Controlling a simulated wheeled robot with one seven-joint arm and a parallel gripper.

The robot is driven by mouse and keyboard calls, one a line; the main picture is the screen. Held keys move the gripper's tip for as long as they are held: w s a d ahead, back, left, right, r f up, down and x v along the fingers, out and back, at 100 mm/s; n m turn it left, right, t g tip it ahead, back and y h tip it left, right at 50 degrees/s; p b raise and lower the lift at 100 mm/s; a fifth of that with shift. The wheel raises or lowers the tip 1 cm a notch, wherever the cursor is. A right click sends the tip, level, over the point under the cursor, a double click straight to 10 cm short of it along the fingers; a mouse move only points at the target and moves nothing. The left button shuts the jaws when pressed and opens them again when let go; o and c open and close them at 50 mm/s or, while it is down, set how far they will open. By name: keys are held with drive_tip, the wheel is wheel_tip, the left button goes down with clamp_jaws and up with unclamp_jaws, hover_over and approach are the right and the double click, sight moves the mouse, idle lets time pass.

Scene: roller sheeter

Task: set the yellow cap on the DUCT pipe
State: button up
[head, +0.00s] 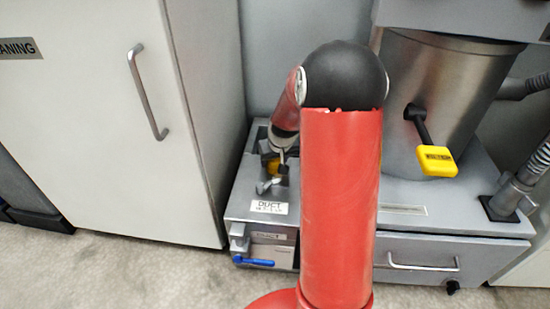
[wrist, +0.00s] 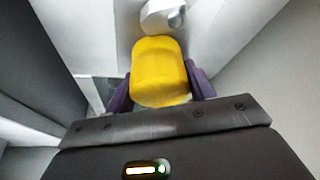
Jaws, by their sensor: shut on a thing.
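The yellow cap (wrist: 160,72) sits between the two purple fingers of my gripper (wrist: 159,88) in the wrist view, and the gripper is shut on it. A DUCT label (head: 269,207) is on the unit just in front. A pale round fitting (wrist: 163,17) stands just beyond the cap in the wrist view; I cannot tell if it is the DUCT pipe. My arm hides part of the unit.
A white cabinet (head: 110,120) with a bar handle stands close on the left. A metal cylinder (head: 430,95) with a yellow-tagged lever (head: 437,160) stands on the right. A blue-handled valve (head: 253,262) is low on the unit's front. Carpet in front is clear.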

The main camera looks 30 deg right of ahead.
drive_tip(key=o, duration=1.1)
drive_tip(key=p+v, duration=0.1)
drive_tip(key=v, duration=0.7)
drive_tip(key=shift+p, duration=0.4)
drive_tip(key=shift+f, duration=0.1)
drive_tip(key=s+a+r+p, duration=0.2)
drive_tip(key=a+r, duration=0.1)
drive_tip(key=r, duration=0.2)
drive_tip(key=s+a+r+p, duration=0.2)
drive_tip(key=s+a+r, duration=0.1)
drive_tip(key=r, duration=0.3)
drive_tip(key=shift+n+t+y, duration=0.3)
drive_tip(key=shift+n+t, duration=0.3)
drive_tip(key=shift+n, duration=0.2)
drive_tip(key=s+a+r+p, duration=0.2)
drive_tip(key=s+a+r, duration=0.1)
drive_tip(key=s, duration=0.3)
drive_tip(key=s+a+r+p, duration=0.3)
drive_tip(key=s+r, duration=0.3)
drive_tip(key=s+a+r+p, duration=0.2)
drive_tip(key=s+a+r, duration=0.1)
drive_tip(key=s+r, duration=0.2)
drive_tip(key=shift+s+a+r+p, duration=0.15)
drive_tip(key=shift+s+p, duration=0.25)
drive_tip(key=shift+s, duration=0.7)
